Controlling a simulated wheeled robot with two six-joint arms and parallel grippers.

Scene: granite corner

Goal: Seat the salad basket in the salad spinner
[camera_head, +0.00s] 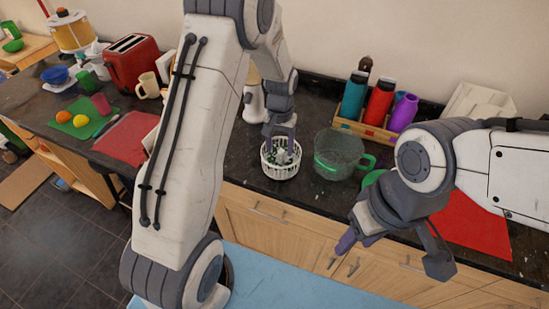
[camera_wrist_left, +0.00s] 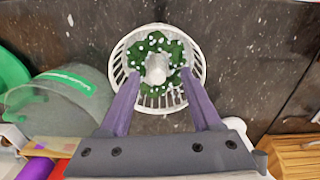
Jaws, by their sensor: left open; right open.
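The white salad basket (camera_head: 281,167) stands upright on the dark counter, with green leaves inside. It also shows from above in the left wrist view (camera_wrist_left: 117,65), with a pale centre post among the leaves. The clear salad spinner (camera_head: 338,160), with a green band and green handle, stands just right of the basket; its bowl also shows in the left wrist view (camera_wrist_left: 65,105). My left gripper (camera_head: 281,150) is open over the basket, its fingers reaching down at the basket's near part; contact is unclear. My right gripper (camera_head: 395,258) is open and empty in front of the counter.
A wooden rack (camera_head: 362,128) of bottles stands behind the spinner. A red mat (camera_head: 475,225) lies at right, partly behind my right arm. At left are a red toaster (camera_head: 133,62), a cream mug (camera_head: 147,86) and a green board (camera_head: 84,118). Bare counter lies in front of the basket.

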